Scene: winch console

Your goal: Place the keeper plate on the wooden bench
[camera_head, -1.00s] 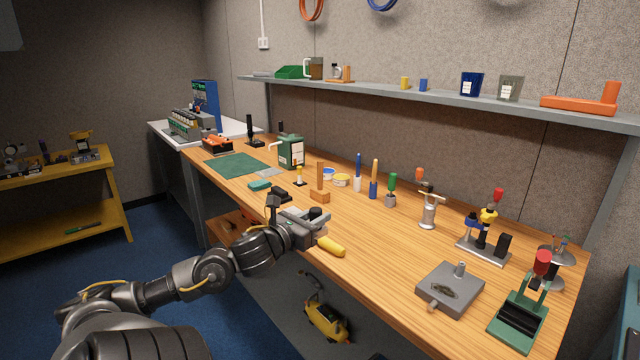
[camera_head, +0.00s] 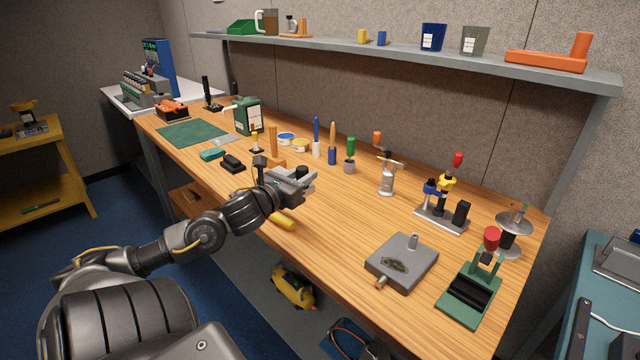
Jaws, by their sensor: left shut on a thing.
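My left gripper (camera_head: 288,180) is over the front edge of the wooden bench (camera_head: 335,215), near the middle of its length. It is shut on a small light grey flat piece (camera_head: 306,179), seemingly the keeper plate, mostly hidden by the fingers. I cannot tell whether this piece touches the bench top. A yellow cylinder (camera_head: 283,220) lies just on the near side of the gripper. My right gripper is not in view.
Behind the gripper are an orange-brown wooden block with a post (camera_head: 274,150) and several screwdrivers. A black object (camera_head: 232,163) lies to the left. A grey plate with a peg (camera_head: 402,262) and a green stand (camera_head: 470,295) are at right. Bench between is clear.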

